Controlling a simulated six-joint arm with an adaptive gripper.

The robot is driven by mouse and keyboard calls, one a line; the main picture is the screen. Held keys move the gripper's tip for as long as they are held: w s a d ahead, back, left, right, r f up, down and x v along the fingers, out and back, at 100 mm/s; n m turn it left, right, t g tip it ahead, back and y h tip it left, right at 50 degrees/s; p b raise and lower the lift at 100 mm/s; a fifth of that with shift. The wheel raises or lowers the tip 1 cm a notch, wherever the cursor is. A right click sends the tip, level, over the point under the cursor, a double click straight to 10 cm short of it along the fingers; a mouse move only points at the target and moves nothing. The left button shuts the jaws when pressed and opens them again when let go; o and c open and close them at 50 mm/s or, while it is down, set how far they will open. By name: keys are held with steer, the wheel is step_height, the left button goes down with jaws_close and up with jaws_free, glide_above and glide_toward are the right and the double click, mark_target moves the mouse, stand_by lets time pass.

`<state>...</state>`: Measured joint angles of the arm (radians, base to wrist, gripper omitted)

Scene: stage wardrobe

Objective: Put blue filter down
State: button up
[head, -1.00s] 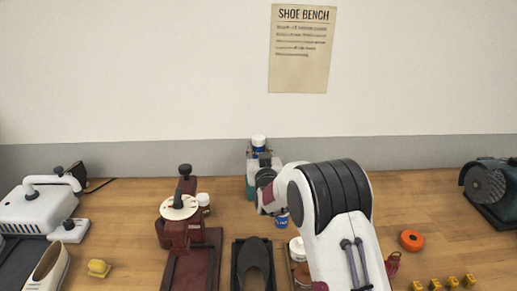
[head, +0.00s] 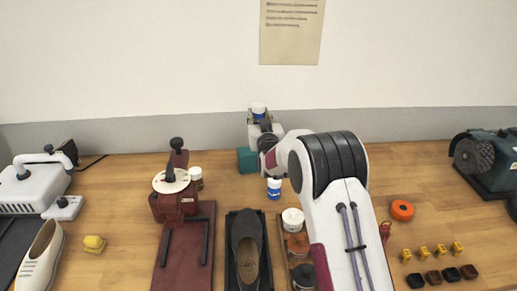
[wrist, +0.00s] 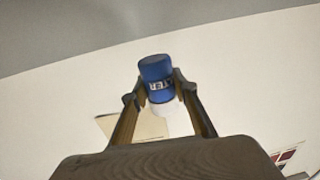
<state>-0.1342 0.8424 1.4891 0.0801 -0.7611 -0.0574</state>
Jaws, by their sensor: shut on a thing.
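The blue filter (wrist: 156,80) is a short blue cylinder with white lettering and a pale lower part in the wrist view. It sits between the two fingertips of my gripper (wrist: 160,94), which is shut on it. In the head view the filter (head: 258,110) shows at the top of my gripper (head: 258,118), held well above the bench, in front of the wall. A similar blue and white container (head: 274,190) stands upright on the bench, below and right of my gripper in the picture.
A teal box (head: 247,160) stands at the back of the bench. Pots (head: 293,219) line the front. An orange disc (head: 402,210) lies right.

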steer(key=shift+f, duration=3.1)
steer(key=shift+f, duration=1.85)
steer(key=shift+f, duration=0.15)
steer(key=o, duration=1.2)
steer(key=shift+o, duration=0.2)
steer(key=shift+s, duration=0.1)
steer(key=s+d, duration=0.1)
steer(key=s, duration=1)
steer(key=shift+s, duration=0.4)
